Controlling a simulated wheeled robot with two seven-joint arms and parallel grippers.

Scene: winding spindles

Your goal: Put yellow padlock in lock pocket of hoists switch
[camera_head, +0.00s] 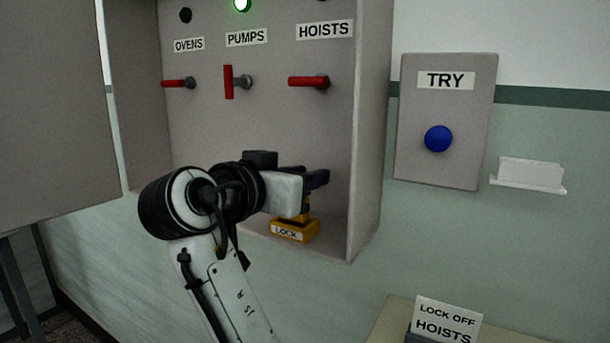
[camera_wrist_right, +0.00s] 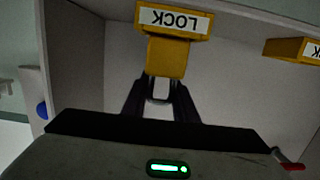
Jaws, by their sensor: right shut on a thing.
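In the head view the gripper (camera_head: 316,180) is inside the cabinet, below the hoists switch (camera_head: 309,82), whose red handle is horizontal. The hoists lock pocket (camera_head: 294,231) is a yellow box labelled LOCK on the cabinet floor. It also shows in the wrist view (camera_wrist_right: 174,20), upside down. The padlock body is directly above the pocket and meets its edge in the picture; how far it is inside I cannot tell. My left gripper is out of view.
A second yellow LOCK pocket (camera_wrist_right: 287,48) is at the right in the wrist view. The pumps switch (camera_head: 229,82) is vertical under a lit green lamp (camera_head: 242,4). The cabinet's right wall (camera_head: 369,130) is close to my gripper. A TRY panel (camera_head: 445,120) hangs further right.

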